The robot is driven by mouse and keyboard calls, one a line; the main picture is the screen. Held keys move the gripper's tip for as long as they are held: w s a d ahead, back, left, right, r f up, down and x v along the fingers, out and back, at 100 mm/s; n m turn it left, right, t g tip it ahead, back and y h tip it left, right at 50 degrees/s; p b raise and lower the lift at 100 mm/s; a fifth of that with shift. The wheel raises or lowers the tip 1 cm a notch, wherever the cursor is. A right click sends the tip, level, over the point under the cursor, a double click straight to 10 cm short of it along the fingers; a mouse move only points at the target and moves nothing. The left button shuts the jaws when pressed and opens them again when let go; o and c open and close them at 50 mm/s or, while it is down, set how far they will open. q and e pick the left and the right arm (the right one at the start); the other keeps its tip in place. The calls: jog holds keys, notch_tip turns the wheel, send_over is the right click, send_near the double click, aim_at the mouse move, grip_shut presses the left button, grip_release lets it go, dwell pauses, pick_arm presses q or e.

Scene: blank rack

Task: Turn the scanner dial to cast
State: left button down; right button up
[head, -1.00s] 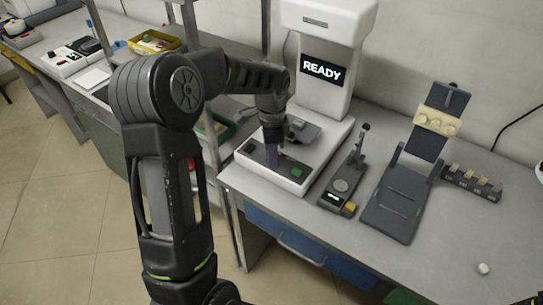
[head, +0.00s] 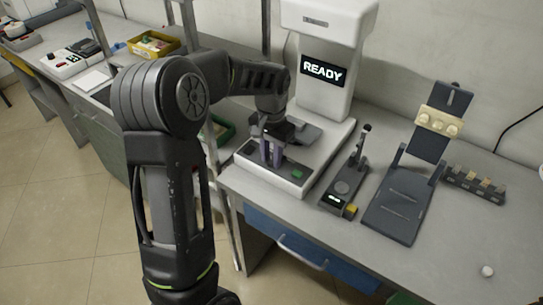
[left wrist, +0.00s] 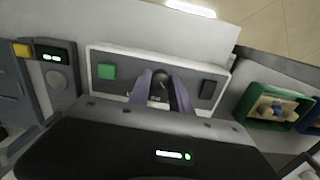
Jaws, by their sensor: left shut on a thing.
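The scanner (head: 325,105) is a white machine on the bench, and its screen (head: 324,70) reads READY. Its front panel (head: 262,170) has a green button (head: 297,174). My left gripper (head: 271,160) reaches down to this panel. In the left wrist view its two purple fingers (left wrist: 161,95) are shut on the dark dial (left wrist: 160,78), between the green button (left wrist: 107,71) and a dark button (left wrist: 208,89). The fingers hide most of the dial and its labels, so its setting cannot be read. My right gripper is not in view.
A small grey device with a yellow button (head: 350,210) stands right of the scanner. Farther right are a dark stand with a cream block (head: 439,122) and a small rack (head: 473,184). A green tray (left wrist: 275,108) is beside the scanner.

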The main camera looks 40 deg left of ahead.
aim_at(271, 160)
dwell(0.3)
pick_arm(q)
jog(key=c, duration=1.2)
grip_release()
jog(key=shift+o, duration=0.2)
jog(key=shift+r, duration=0.1)
notch_tip(271, 160, up, 8)
jog(key=shift+f, duration=0.2)
